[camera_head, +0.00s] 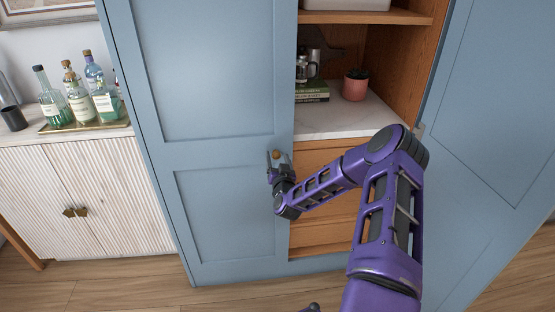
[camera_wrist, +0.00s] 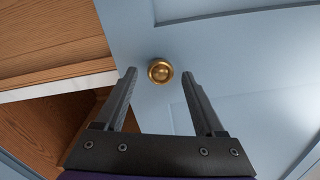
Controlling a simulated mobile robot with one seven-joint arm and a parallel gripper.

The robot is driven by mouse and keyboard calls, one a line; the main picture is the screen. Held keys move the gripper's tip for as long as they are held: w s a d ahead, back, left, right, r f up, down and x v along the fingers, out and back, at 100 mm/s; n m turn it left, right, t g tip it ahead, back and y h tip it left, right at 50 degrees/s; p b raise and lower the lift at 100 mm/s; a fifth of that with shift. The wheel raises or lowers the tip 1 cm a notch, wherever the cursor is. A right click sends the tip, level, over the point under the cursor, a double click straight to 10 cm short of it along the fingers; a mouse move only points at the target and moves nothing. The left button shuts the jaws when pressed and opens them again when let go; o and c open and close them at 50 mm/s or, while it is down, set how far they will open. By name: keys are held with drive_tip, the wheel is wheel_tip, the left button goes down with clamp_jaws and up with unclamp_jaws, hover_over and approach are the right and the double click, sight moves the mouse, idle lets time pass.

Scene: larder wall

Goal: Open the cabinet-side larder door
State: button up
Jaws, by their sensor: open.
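The cabinet-side larder door (camera_head: 212,70) is the blue panelled left door, next to the white cabinet, and it looks shut. Its round brass knob (camera_wrist: 160,71) sits near the door's free edge. The knob also shows small in the head view (camera_head: 276,154). My gripper (camera_wrist: 159,75) is open in front of the knob. In the wrist view the knob appears between the two fingertips, slightly beyond them. I cannot tell whether either finger touches it. In the head view my gripper (camera_head: 279,162) partly covers the door around the knob.
The other larder door (camera_head: 490,100) stands open at the right. Wooden shelves, a marble worktop (camera_head: 345,117), books (camera_head: 311,92) and a potted plant (camera_head: 355,86) show inside. A white ribbed cabinet (camera_head: 105,190) with bottles (camera_head: 80,100) on a tray stands at the left. Wooden floor (camera_head: 120,295) is visible in front.

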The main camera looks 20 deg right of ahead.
clamp_jaws()
idle(0.3)
idle(1.1)
